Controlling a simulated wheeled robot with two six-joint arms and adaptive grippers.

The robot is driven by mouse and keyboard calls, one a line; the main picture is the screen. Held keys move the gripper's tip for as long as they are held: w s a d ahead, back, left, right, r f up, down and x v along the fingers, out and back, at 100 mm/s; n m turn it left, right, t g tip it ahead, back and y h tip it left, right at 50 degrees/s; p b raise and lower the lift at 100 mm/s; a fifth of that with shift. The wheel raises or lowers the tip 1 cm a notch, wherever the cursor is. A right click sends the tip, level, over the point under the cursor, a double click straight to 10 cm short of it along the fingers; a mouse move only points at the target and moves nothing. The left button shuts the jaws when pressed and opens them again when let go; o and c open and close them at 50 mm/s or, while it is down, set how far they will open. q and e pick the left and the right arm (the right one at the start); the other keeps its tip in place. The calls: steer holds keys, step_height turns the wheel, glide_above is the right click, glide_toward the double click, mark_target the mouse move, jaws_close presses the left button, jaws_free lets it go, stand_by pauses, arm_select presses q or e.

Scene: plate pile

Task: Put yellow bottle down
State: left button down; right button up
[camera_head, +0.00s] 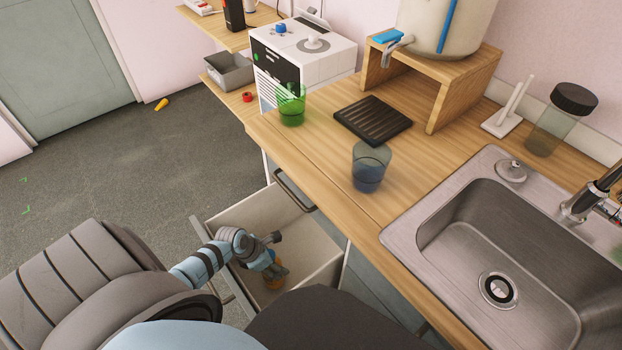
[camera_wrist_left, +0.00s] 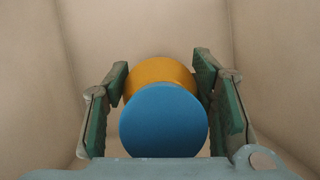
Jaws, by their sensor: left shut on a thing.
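The yellow bottle (camera_wrist_left: 160,72) shows in the left wrist view with its round blue cap (camera_wrist_left: 163,121) facing the camera. My left gripper (camera_wrist_left: 164,100) is shut on it, with a green-padded finger on each side. In the head view my left gripper (camera_head: 272,272) reaches down inside the open drawer (camera_head: 318,262), and a small orange part of the bottle (camera_head: 275,284) shows below it. Most of the bottle is hidden there by the gripper. I cannot tell whether its base touches the drawer floor. My right gripper is not in view.
The drawer's pale walls surround the gripper closely. Above it is the wooden counter (camera_head: 340,215) with a green cup (camera_head: 291,104), a bluish glass (camera_head: 370,167), a black rack (camera_head: 373,120) and a steel sink (camera_head: 450,225). A yellow object (camera_head: 161,104) lies on the floor.

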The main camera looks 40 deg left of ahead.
arm_select(q)
steer(key=w+d+b, duration=0.2)
steer(key=w+d, duration=0.3)
steer(key=w, duration=0.6)
steer(key=shift+w+d+f+b, duration=0.15)
steer(key=shift+d+f+b, duration=0.15)
steer(key=shift+d+b, duration=0.1)
steer(key=shift+f, duration=0.1)
steer(key=c, duration=1.2)
jaws_free()
steer(key=shift+f, duration=0.1)
steer(key=o, duration=0.5)
